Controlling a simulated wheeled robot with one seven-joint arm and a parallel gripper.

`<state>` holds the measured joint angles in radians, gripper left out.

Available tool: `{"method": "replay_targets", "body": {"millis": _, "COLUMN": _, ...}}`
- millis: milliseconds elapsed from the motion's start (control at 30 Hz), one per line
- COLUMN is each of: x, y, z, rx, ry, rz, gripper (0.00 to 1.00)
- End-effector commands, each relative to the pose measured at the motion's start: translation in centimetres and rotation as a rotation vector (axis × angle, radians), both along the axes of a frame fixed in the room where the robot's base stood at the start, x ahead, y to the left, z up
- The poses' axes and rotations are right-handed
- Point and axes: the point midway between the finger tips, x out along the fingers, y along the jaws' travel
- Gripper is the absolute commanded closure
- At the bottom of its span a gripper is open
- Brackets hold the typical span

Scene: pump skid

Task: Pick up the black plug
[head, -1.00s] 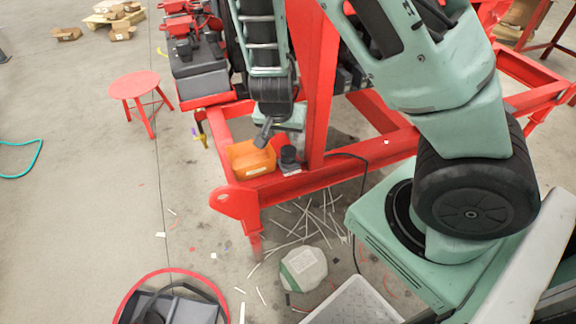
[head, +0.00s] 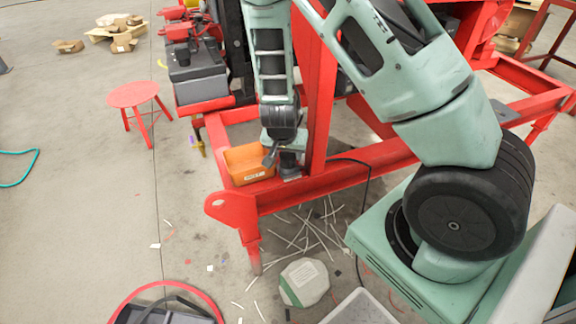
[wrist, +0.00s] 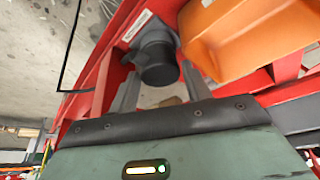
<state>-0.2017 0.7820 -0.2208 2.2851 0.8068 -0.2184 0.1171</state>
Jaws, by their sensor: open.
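The black plug (wrist: 157,58) is a short dark cylinder on a base with a pale label, on the red frame beside the orange bin. In the head view the plug (head: 290,168) is partly hidden behind and below my gripper (head: 280,154). In the wrist view my gripper (wrist: 160,92) is open, with a grey finger toward each side of the plug and the plug's round end showing just beyond the gap. I cannot tell whether the fingers touch it.
The orange bin (head: 246,162) stands close to the left of the plug on the red frame (head: 330,182). A red upright (head: 319,100) rises close on its right. A black cable (head: 367,190) hangs to the right. A red stool (head: 134,96) stands on open floor at left.

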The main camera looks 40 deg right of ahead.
Motion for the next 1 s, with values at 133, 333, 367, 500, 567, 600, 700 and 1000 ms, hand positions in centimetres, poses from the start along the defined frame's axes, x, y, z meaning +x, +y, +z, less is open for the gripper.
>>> {"method": "replay_targets", "body": {"millis": 133, "x": 0.0, "y": 0.0, "z": 0.1, "rx": 0.0, "ry": 0.0, "rz": 0.0, "gripper": 0.63}}
{"method": "replay_targets", "body": {"millis": 333, "x": 0.0, "y": 0.0, "z": 0.1, "rx": -0.001, "ry": -0.001, "rz": 0.0, "gripper": 0.85}}
{"method": "replay_targets", "body": {"millis": 367, "x": 0.0, "y": 0.0, "z": 0.1, "rx": -0.001, "ry": -0.001, "rz": 0.0, "gripper": 0.85}}
{"method": "replay_targets", "body": {"millis": 500, "x": 0.0, "y": 0.0, "z": 0.2, "rx": 0.0, "ry": -0.001, "rz": 0.0, "gripper": 0.85}}
{"method": "replay_targets", "body": {"millis": 567, "x": 0.0, "y": 0.0, "z": 0.4, "rx": 0.0, "ry": -0.001, "rz": 0.0, "gripper": 0.85}}
{"method": "replay_targets", "body": {"millis": 600, "x": 0.0, "y": 0.0, "z": 0.6, "rx": 0.0, "ry": -0.001, "rz": 0.0, "gripper": 0.85}}
{"method": "replay_targets", "body": {"millis": 700, "x": 0.1, "y": 0.0, "z": 1.4, "rx": -0.001, "ry": -0.003, "rz": 0.001, "gripper": 0.85}}
{"method": "replay_targets", "body": {"millis": 1000, "x": -2.2, "y": 0.6, "z": 3.4, "rx": 0.002, "ry": 0.001, "rz": -0.001, "gripper": 0.85}}
